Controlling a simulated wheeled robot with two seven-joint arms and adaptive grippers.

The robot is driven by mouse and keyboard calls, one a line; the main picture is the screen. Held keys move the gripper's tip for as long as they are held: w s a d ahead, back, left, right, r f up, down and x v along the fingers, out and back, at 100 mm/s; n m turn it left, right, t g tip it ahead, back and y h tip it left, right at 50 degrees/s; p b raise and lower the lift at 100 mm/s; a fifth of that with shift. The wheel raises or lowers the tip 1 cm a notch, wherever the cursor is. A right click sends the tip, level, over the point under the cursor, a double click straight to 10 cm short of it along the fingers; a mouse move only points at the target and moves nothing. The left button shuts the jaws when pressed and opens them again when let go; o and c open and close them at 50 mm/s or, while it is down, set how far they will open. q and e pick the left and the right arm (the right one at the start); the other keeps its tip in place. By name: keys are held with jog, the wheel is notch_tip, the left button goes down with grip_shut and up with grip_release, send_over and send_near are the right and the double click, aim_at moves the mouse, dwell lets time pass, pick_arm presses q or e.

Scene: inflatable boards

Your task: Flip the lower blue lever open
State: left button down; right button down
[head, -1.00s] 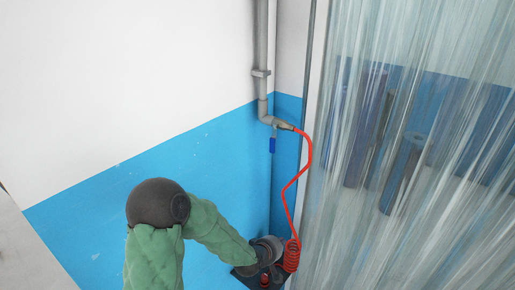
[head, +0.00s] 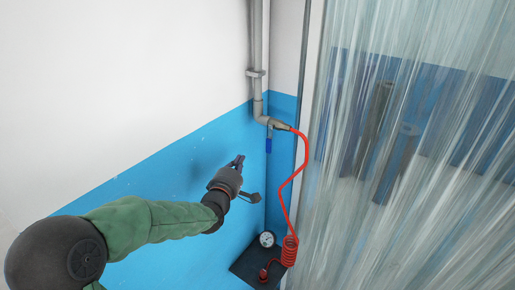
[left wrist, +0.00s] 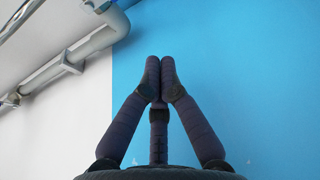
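The blue lever (head: 268,145) hangs straight down below the valve at the lower end of a grey wall pipe (head: 258,105) in the head view. My left gripper (head: 239,160) is to the left of the lever and a little lower in the picture, apart from it. In the left wrist view its fingertips (left wrist: 160,62) are together with nothing between them, in front of the blue wall. My right gripper is not in view.
A red coiled hose (head: 302,160) runs from the valve down to the floor. A round gauge (head: 267,239) sits on a dark base (head: 247,262) below. A translucent strip curtain (head: 420,80) hangs at the right, with dark rolls behind it. The wall left of the pipe is clear.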

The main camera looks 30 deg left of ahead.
aim_at(269, 140)
pick_arm(q)
jog(key=shift+w, duration=0.15)
jog(key=w+d+p, duration=0.1)
jog(key=w+p, duration=0.1)
jog(key=w, duration=0.7)
jog(key=shift+d, duration=0.2)
dwell(0.5)
jog(key=shift+d+f+n+b, duration=0.1)
jog(key=shift+d+n+b, duration=0.2)
jog(key=shift+b, duration=0.2)
